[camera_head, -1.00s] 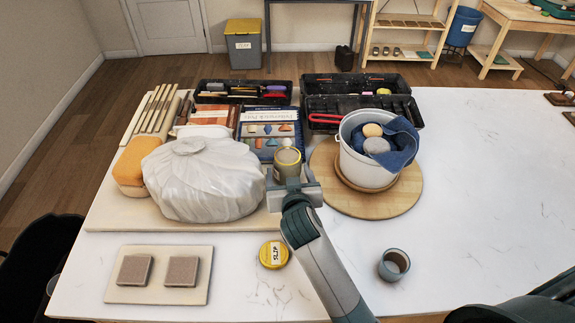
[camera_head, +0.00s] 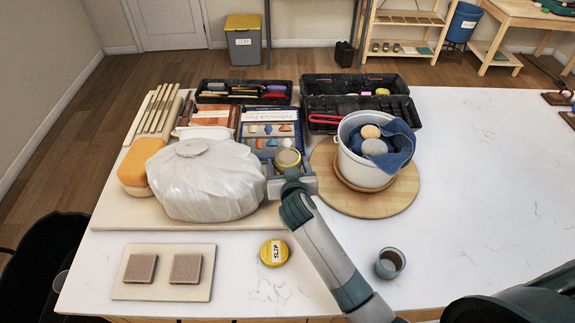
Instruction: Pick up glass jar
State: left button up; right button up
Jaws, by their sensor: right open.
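The glass jar (camera_head: 288,157) stands between the white plastic-wrapped bundle and the bucket, with its round, yellowish top showing. Its lower part is hidden behind my right gripper (camera_head: 291,182). My right gripper is open, at the near side of the jar, with a grey finger part to each side. I cannot tell whether the fingers touch the glass. My left gripper is not in view.
The wrapped bundle (camera_head: 206,182) is close on the left and the white bucket (camera_head: 360,170) with a blue cloth is on the right. A blue book (camera_head: 270,128) lies behind. A yellow SLIP lid (camera_head: 274,252) and a small cup (camera_head: 390,263) are nearer.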

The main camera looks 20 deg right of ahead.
dwell(0.3)
jog(key=c, duration=1.4)
jog(key=shift+r, duration=0.15)
jog(key=shift+c, duration=0.7)
jog(key=shift+r, duration=0.3)
notch_tip(320, 180, up, 9)
jog(key=b, duration=0.3)
jog(key=shift+r, duration=0.2)
